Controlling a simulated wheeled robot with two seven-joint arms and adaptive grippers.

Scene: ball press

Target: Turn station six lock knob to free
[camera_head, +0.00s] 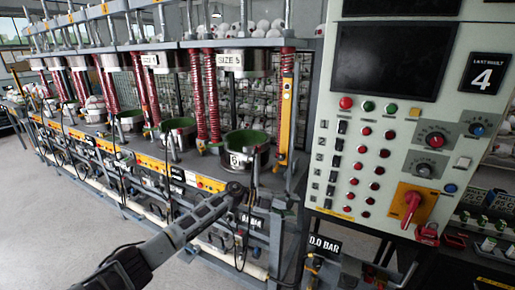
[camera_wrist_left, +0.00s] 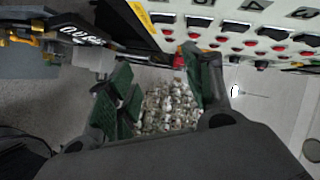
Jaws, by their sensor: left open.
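My left arm comes in from the lower left in the head view, and its gripper (camera_head: 236,189) is in front of the nearest press station. In the left wrist view the gripper (camera_wrist_left: 165,88) is open, with green pads apart and nothing visible between them up close. A small red part (camera_wrist_left: 178,61) shows beyond the pads, under the panel edge. The nearest station has a green-lined cup (camera_head: 247,148) with a dark numeral I cannot read surely. I cannot pick out the station six lock knob or its setting. My right gripper is not in view.
A control panel (camera_head: 350,193) with red buttons, black switches and a large red rotary handle (camera_head: 411,204) stands at the right. Red springs (camera_head: 211,95) and a yellow post (camera_head: 286,100) rise at the stations. A "0.0 BAR" display (camera_head: 324,245) is below. Grey floor is clear at left.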

